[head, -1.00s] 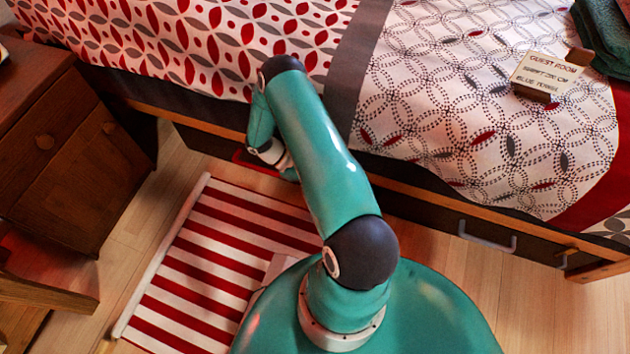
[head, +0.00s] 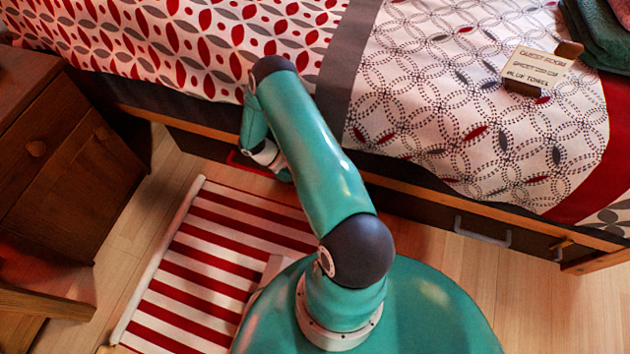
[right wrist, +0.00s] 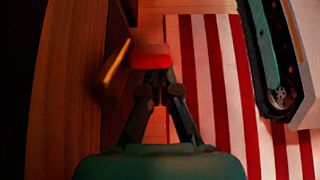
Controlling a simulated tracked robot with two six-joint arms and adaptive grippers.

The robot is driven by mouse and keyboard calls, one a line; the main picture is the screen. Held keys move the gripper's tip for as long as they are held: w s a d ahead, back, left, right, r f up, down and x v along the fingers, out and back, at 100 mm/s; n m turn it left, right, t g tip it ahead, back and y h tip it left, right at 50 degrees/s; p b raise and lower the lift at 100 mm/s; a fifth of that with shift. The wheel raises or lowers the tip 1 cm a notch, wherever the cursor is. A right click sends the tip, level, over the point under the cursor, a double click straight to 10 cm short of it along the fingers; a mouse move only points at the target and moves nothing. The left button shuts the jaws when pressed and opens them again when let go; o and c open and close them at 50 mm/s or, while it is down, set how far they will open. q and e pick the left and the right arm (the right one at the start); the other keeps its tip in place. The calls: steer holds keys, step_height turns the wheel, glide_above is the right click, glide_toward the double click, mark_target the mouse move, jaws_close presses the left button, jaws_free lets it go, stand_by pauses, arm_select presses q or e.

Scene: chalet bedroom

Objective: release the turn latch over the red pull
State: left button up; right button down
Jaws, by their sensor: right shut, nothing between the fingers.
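The red pull (right wrist: 152,57) shows in the right wrist view just beyond my right gripper's fingertips. A sliver of red (head: 240,160) also shows in the head view low on the bed's side, mostly hidden by my arm. The turn latch, a yellow-brown bar (right wrist: 115,68), sits slanted just left of the red pull and of the fingers in the right wrist view. My right gripper (right wrist: 152,82) is shut and empty, close to both. Whether it touches either I cannot tell. In the head view its fingers are hidden behind my arm. My left gripper is not in view.
The bed (head: 450,95) fills the back. Another drawer has a grey handle (head: 482,232) and a small brass-coloured latch (head: 562,244). A wooden nightstand (head: 60,165) stands left. A red-striped rug (head: 200,262) lies on the floor. A sign (head: 535,70) sits on the bed.

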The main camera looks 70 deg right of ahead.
steer(key=shift+r, duration=0.15)
steer(key=shift+r+p, duration=0.55)
steer(key=shift+r, duration=0.15)
steer(key=shift+f, duration=0.15)
steer(key=w+f+b, duration=0.2)
steer(key=w, duration=0.9)
steer(key=shift+w+f+b, duration=0.2)
steer(key=shift+f+b, duration=0.1)
steer(key=shift+b, duration=0.05)
stand_by(0.4)
